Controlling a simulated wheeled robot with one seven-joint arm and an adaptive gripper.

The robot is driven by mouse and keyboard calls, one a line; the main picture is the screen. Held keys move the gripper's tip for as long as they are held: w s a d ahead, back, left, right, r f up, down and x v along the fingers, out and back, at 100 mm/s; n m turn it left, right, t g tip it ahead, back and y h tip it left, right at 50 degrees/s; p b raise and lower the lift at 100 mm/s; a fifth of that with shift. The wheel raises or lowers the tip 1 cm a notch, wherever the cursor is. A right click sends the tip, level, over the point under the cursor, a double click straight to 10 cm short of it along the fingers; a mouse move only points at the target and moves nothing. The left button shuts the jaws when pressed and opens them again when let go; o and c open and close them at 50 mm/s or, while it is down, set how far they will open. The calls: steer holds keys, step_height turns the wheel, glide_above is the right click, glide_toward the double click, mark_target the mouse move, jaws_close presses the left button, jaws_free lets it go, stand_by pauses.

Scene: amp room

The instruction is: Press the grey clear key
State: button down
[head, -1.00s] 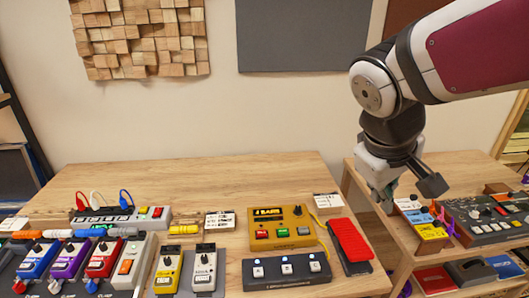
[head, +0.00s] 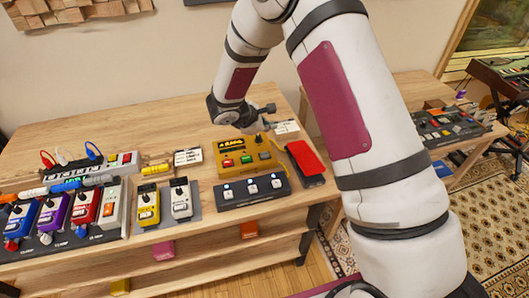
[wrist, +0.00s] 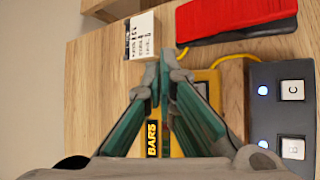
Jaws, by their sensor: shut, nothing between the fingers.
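A yellow box (head: 232,147) with a dark display stands on the wooden table. Its front row holds a red key (head: 227,163), a green key (head: 246,159) and a smaller key (head: 264,156) at the right end that looks greyish; its label is too small to read. My gripper (head: 262,126) is shut and empty, above the box's back right part. In the wrist view my gripper's closed fingertips (wrist: 161,75) lie over the box (wrist: 208,78), beside its "BARS" display (wrist: 152,139). The fingers hide most of the box there, including its keys.
A dark footswitch (head: 252,191) with white buttons stands before the box. A red pedal (head: 304,158) is to its right, a white card (head: 286,128) behind it. A yellow cable (wrist: 232,58) runs near the fingertips. Several pedals (head: 147,207) fill the left.

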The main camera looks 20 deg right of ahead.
mark_target(266, 155)
steer(key=shift+w+a+f, duration=0.15)
steer(key=shift+a+f, duration=0.05)
steer(key=shift+f, duration=0.2)
steer(key=shift+f, duration=0.1)
steer(key=shift+f+b, duration=1.15)
steer(key=shift+f, duration=3.15)
steer(key=shift+f, duration=0.15)
steer(key=shift+f, duration=0.25)
steer(key=shift+f+b, duration=0.4)
steer(key=shift+f, duration=0.1)
steer(key=shift+r, duration=0.1)
steer(key=shift+r+p, duration=0.3)
steer(key=shift+r, duration=0.55)
